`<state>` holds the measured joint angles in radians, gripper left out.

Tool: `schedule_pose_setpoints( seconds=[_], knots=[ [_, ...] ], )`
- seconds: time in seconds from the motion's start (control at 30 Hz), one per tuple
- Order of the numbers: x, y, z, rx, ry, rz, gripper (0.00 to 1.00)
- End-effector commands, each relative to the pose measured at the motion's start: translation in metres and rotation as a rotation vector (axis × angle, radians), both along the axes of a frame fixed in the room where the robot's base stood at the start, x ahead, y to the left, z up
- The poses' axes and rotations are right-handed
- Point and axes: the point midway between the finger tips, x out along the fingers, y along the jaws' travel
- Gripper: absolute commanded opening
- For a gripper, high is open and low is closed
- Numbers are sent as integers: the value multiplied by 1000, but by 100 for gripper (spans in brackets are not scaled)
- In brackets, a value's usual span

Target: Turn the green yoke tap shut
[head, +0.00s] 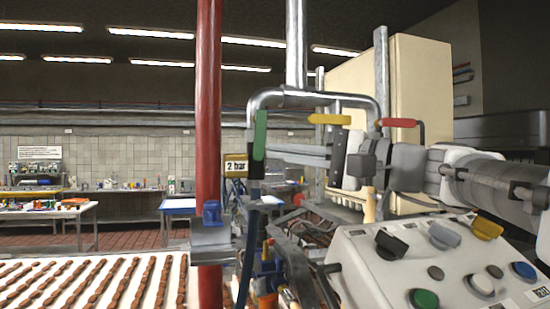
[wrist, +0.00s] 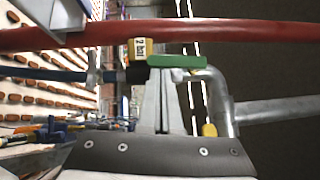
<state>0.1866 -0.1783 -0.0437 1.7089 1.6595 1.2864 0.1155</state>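The green tap handle (head: 260,135) stands upright on the left down-leg of the grey yoke pipe (head: 268,97). In the wrist view the green handle (wrist: 180,61) lies sideways across the tips of my gripper (wrist: 162,72). In the head view my gripper (head: 276,151) reaches in from the right, its tips at or just behind the handle's lower half. The two fingers lie close together with nothing seen between them. Whether the tips touch the handle is hard to tell. The valve body below the handle is partly hidden.
A yellow handle (head: 329,119) and a red handle (head: 400,122) sit further right on the pipework. A "2 bar" tag (head: 236,167) and a red vertical pipe (head: 208,120) stand close left. A control panel (head: 375,270) with knobs lies below the arm. A conveyor (head: 60,290) is lower left.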

Motion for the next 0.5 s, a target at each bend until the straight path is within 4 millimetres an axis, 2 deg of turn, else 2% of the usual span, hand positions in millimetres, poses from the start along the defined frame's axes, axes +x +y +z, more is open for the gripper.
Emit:
schedule_pose_setpoints(
  seconds=[0.03,0.23,0.5],
  knots=[
    [-1,3,-6,21,5,3,0],
    [-4,11,-15,150,42,6,0],
    [-9,27,-19,392,111,8,0]
  ],
)
